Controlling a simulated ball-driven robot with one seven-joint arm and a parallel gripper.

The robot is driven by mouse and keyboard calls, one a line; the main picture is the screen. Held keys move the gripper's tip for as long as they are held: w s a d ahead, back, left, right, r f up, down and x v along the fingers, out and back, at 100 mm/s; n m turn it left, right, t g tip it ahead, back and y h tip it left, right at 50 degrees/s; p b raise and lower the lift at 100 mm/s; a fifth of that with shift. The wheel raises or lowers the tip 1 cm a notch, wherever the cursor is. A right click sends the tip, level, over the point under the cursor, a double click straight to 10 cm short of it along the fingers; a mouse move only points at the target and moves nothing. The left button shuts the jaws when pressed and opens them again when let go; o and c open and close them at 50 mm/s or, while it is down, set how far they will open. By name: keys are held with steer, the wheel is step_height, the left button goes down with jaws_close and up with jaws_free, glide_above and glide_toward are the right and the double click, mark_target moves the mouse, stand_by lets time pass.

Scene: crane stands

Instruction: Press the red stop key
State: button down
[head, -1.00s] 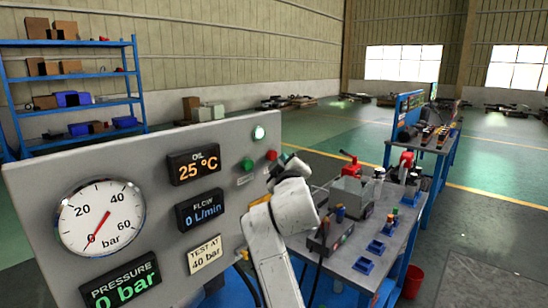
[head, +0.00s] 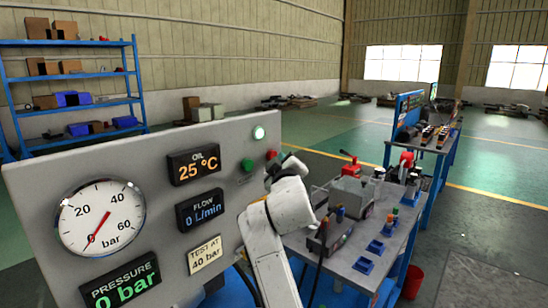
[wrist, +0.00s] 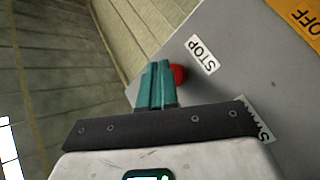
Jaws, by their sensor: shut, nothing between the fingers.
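The red stop key (head: 271,154) is a round red button near the right edge of the grey panel, just right of a green key (head: 247,165). In the wrist view the red key (wrist: 179,75) shows beside my fingers, partly hidden behind them, with a white STOP label (wrist: 202,55) on its other side. My gripper (wrist: 154,68) has its teal fingers shut together with nothing between them. The fingertips lie just left of the key in the wrist view. I cannot tell whether they touch it or the panel.
The panel has a pressure gauge (head: 100,219) with its needle near 0, and a pressure display (head: 121,283) reading 0 bar. A lamp (head: 259,132) glows pale green at the top. A workbench (head: 398,268) with tools stands to the right of my arm.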

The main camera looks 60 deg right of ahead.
steer(key=shift+w+d, duration=0.1)
steer(key=shift+w, duration=0.4)
stand_by(0.6)
steer(key=shift+s, duration=0.1)
steer(key=shift+s+a+p, duration=0.2)
steer(key=shift+s+p, duration=0.2)
steer(key=shift+s, duration=0.4)
steer(key=shift+s, duration=0.1)
steer(key=s+p, duration=0.1)
steer(key=s, duration=0.1)
steer(key=s+a+p, duration=0.1)
steer(key=s, duration=0.1)
steer(key=shift+s+a, duration=0.1)
steer(key=shift+s, duration=0.25)
stand_by(0.8)
